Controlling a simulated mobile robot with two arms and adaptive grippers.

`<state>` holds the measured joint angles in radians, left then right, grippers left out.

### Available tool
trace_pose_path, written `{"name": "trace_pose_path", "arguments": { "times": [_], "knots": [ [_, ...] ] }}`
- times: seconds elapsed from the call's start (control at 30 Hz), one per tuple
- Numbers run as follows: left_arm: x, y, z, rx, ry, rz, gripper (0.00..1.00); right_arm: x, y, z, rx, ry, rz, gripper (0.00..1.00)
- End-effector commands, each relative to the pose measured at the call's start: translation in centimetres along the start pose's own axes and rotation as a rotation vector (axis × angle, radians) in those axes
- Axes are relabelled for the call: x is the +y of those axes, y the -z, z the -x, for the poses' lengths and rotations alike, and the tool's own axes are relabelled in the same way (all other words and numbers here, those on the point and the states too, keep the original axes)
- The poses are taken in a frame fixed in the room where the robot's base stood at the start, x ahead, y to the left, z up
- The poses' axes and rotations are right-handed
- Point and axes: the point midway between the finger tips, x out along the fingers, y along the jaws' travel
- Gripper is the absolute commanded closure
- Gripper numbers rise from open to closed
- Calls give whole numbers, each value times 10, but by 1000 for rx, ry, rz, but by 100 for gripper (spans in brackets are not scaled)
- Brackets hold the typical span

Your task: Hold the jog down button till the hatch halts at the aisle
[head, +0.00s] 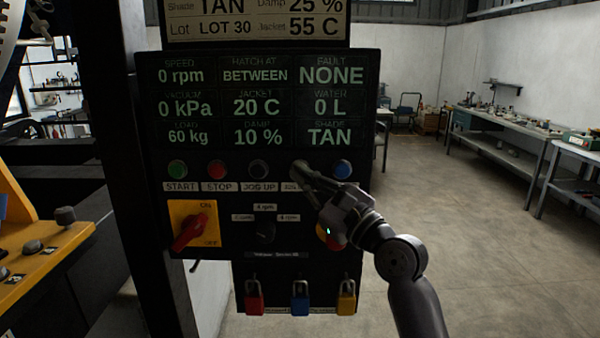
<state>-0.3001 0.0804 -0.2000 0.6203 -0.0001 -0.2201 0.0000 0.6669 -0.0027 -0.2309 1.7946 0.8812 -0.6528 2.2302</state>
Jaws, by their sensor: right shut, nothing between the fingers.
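The control panel (215,140) stands in front of me. Its display (255,75) reads HATCH AT BETWEEN, FAULT NONE and 0 rpm. In the button row are a green START button (177,168), a red STOP button (217,169), a dark JOG UP button (259,168) and a blue button (342,169). My right gripper (302,172) is shut and empty. Its fingertips are at the jog down button's place, right of JOG UP, and cover that button and most of its label. I cannot tell whether they press it. My left gripper is not in view. The hatch is not identifiable here.
A red switch (190,230) on a yellow plate sits at the panel's lower left. Red, blue and yellow padlocks (300,300) hang below. A yellow console (50,245) is at the left. Benches (500,135) line the right wall, with open floor between.

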Motion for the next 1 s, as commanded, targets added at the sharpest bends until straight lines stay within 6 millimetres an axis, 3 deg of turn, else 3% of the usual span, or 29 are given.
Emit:
{"name": "trace_pose_path", "arguments": {
  "times": [1.0],
  "knots": [
    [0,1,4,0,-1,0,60,-5,4,-6,0,0,0,100]
  ]
}}
